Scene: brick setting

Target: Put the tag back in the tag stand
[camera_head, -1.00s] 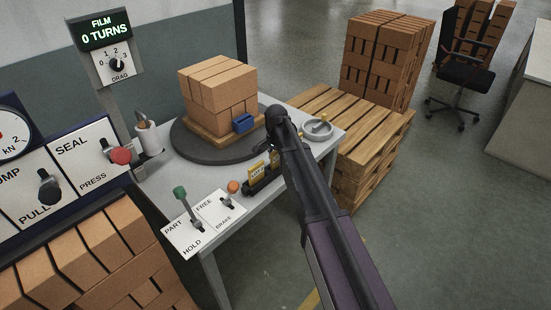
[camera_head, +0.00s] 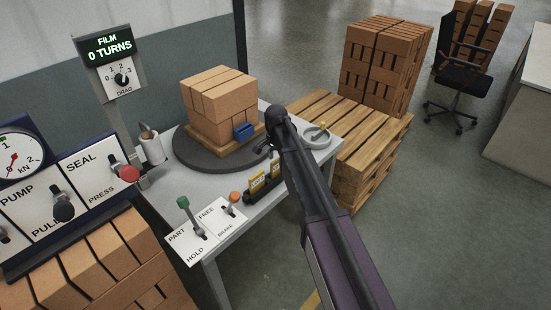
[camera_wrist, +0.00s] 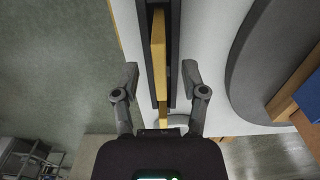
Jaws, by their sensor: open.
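The tag stand (camera_head: 250,199) is a small dark holder on the pale table, with yellow tags (camera_head: 257,184) upright in it. My gripper (camera_head: 263,146) is just beyond it, in front of the turntable. In the wrist view my gripper (camera_wrist: 160,80) is open, its two fingers apart on either side of the dark stand (camera_wrist: 149,75) and a long yellow tag (camera_wrist: 158,45). No contact with the tag shows. A smaller yellow piece (camera_wrist: 164,113) lies lower between the fingers; I cannot tell what it is. The arm hides part of the table behind the stand.
A grey dish (camera_head: 318,139) with a yellow item sits right of my arm. A lever panel (camera_head: 208,228) stands at the table's front. A wooden pallet (camera_head: 365,150) is at right.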

